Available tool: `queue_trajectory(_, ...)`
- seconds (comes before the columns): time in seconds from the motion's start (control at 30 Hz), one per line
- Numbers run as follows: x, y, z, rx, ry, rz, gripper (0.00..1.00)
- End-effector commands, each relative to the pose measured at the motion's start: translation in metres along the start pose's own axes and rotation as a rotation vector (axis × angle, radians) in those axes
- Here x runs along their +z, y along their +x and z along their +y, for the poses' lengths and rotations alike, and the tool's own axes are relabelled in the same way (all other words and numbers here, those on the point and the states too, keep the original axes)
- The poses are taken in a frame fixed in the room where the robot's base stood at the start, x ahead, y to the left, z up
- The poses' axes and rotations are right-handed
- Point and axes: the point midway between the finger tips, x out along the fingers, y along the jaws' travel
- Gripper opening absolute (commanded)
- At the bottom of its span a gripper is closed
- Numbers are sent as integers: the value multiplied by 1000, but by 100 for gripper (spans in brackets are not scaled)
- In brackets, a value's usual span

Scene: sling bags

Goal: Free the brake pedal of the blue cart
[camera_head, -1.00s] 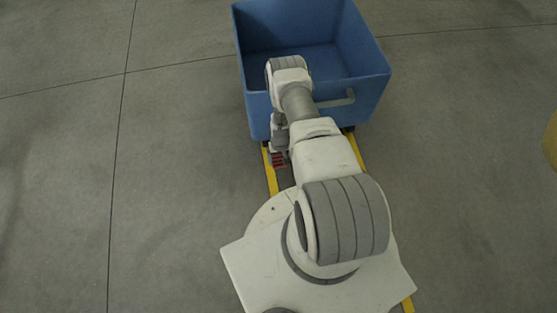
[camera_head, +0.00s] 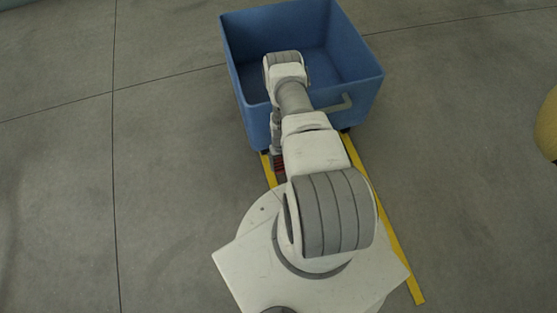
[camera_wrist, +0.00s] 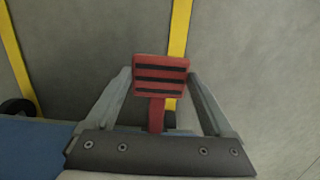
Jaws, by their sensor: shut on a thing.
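The blue cart (camera_head: 250,105) is an open, empty-looking bin ahead of me, with a grey handle (camera_head: 335,105) on its near side. The red brake pedal (camera_head: 280,164) is low at the cart's near side, partly hidden by my arm. In the wrist view the pedal (camera_wrist: 160,68) is a red plate with dark stripes on a red stem. My gripper (camera_wrist: 158,78) has one finger at each side of the pedal and is shut on it. The fingertips are partly hidden behind the plate.
Yellow floor strips (camera_head: 385,230) run from under the cart toward me on both sides. A dark caster (camera_wrist: 18,108) shows at the left of the wrist view. A yellow object (camera_head: 547,125) stands at the right edge. The grey floor to the left is clear.

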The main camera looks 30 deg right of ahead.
Motion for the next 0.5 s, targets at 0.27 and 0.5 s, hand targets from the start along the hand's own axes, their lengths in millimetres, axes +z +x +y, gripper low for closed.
queue_trajectory(0.27,-12,-16,-1,1,-1,27,0)
queue_trajectory(0.5,-12,-16,-1,1,-1,29,93)
